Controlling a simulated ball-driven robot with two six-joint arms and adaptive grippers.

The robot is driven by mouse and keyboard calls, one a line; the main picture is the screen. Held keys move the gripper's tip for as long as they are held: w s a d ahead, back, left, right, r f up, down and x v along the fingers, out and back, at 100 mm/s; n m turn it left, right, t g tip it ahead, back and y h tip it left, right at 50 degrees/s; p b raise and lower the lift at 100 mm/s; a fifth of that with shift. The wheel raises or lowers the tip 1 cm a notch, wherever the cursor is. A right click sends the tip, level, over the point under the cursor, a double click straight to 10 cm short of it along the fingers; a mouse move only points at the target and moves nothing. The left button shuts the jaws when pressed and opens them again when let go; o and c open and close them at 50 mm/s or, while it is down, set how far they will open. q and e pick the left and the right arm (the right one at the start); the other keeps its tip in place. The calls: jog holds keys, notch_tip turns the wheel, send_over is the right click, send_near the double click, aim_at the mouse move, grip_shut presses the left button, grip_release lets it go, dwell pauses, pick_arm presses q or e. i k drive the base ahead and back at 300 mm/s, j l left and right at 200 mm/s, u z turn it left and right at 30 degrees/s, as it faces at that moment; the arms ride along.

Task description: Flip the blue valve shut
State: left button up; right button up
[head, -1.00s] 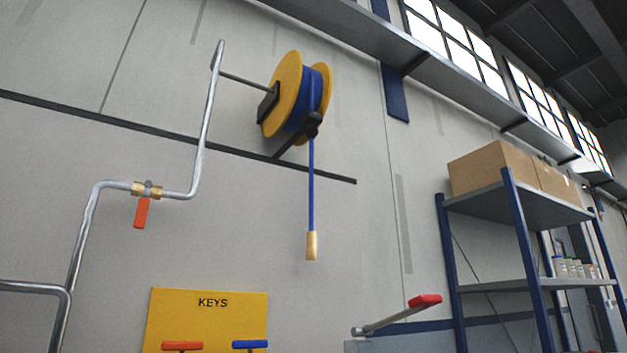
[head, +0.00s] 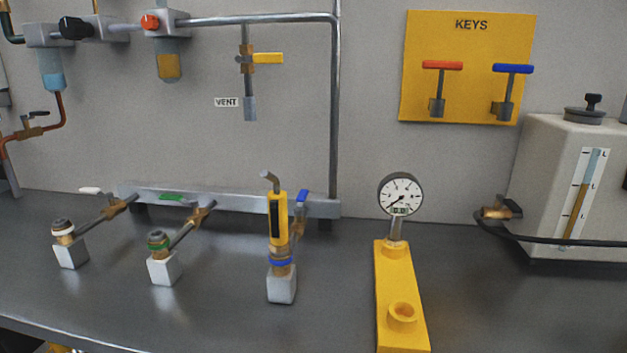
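The blue valve handle (head: 302,196) is at the right end of a grey manifold bar (head: 228,197) on the bench. That tool stands on a blue-ringed fitting (head: 281,262) on a white block (head: 282,285). Neither of my grippers is in view.
A gauge (head: 401,194) on a yellow stand (head: 396,300) is right of the blue valve. A yellow-handled vent valve (head: 268,58) hangs above. A yellow KEYS board (head: 418,95) and white tank (head: 545,180) are at right. The dark bench (head: 210,320) is clear at the front.

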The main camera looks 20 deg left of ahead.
aim_at(302, 195)
jog(key=k+l+u, duration=0.1)
jog(key=u, duration=0.3)
jog(key=k+l+u, duration=0.1)
jog(key=u, duration=0.25)
jog(key=k+u, duration=0.2)
jog(key=u, duration=0.2)
jog(key=k+u, duration=0.15)
jog(key=u, duration=0.2)
